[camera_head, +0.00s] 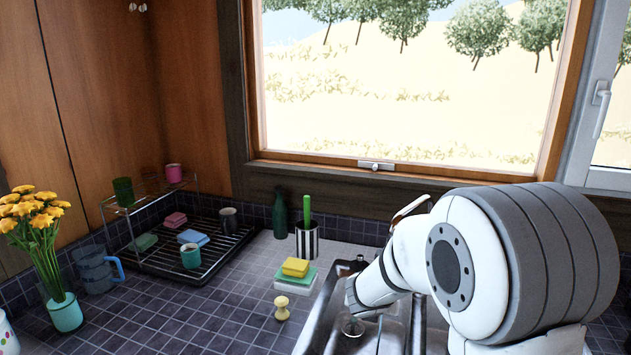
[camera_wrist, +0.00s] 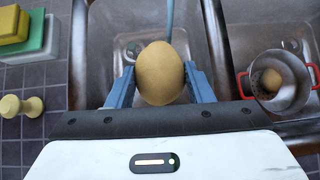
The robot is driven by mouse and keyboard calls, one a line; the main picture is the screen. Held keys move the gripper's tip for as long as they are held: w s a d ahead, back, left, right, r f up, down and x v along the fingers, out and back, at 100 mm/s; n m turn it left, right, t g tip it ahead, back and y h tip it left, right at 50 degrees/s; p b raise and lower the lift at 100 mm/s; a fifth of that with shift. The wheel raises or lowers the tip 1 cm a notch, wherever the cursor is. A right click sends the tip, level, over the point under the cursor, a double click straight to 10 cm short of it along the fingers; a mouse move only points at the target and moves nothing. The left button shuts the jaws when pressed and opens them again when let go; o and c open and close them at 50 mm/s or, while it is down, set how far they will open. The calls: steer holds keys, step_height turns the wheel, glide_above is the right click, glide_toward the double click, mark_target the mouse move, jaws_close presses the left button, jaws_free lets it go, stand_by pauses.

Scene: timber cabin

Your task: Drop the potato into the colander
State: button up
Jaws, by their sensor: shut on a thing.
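My gripper (camera_wrist: 160,86) is shut on a yellow-brown potato (camera_wrist: 160,70), with one blue finger on each side of it in the wrist view. The potato is over a metal sink basin (camera_wrist: 128,42). The colander (camera_wrist: 298,98), a round metal bowl with red handles, is in the other basin to the right, apart from my gripper. A small brownish round thing (camera_wrist: 272,79) lies inside the colander. In the head view my arm reaches over the sink (camera_head: 316,318) and hides the colander. I cannot make out the potato there.
A metal divider separates the basins. Left of the sink are a yellow knob-shaped thing (camera_head: 282,308), stacked sponges (camera_head: 296,268) and a striped holder (camera_head: 307,243). A dish rack (camera_head: 215,250) with cups, a blue jug (camera_head: 95,270) and a flower vase (camera_head: 65,313) stand farther left. The tiled counter between is clear.

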steer(key=shift+w+d+f+n+y, duration=0.15)
steer(key=shift+f+n, duration=0.05)
steer(key=shift+f, duration=0.45)
steer(key=shift+w+d+f+n+y, duration=0.15)
steer(key=shift+f+n, duration=0.05)
steer(key=shift+f, duration=0.4)
